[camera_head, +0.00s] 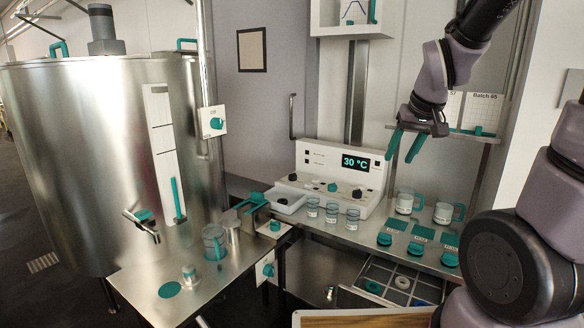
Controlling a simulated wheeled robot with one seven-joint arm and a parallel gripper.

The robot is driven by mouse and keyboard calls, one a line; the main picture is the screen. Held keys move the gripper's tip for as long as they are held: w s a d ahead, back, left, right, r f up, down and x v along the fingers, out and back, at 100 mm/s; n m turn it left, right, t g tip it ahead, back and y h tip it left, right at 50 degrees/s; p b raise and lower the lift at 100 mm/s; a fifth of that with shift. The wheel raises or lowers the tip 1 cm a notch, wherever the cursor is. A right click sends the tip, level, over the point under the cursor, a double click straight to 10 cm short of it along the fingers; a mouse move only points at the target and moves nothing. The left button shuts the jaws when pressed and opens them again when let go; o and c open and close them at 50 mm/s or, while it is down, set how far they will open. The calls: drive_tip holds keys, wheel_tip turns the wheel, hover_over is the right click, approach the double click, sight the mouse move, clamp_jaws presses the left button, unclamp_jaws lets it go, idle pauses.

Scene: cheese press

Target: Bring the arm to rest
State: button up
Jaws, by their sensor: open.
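My gripper (406,146) hangs from my arm at the upper right of the head view. Its two teal fingers are spread apart with nothing between them. It is in the air above the back counter, in front of the wall shelf with the batch cards, clear of the things on the counter.
A drawer (400,283) is open under the counter. A large steel vat (90,160) and side table (225,275) are left.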

drive_tip(key=s+a+r+m+t+y, duration=0.1)
drive_tip(key=s+r+m, duration=0.2)
drive_tip(key=s+r, duration=0.8)
drive_tip(key=shift+s+r+t, duration=0.4)
drive_tip(key=shift+r, duration=0.15)
drive_tip(key=shift+w+m, duration=0.15)
drive_tip(key=shift+m, duration=0.15)
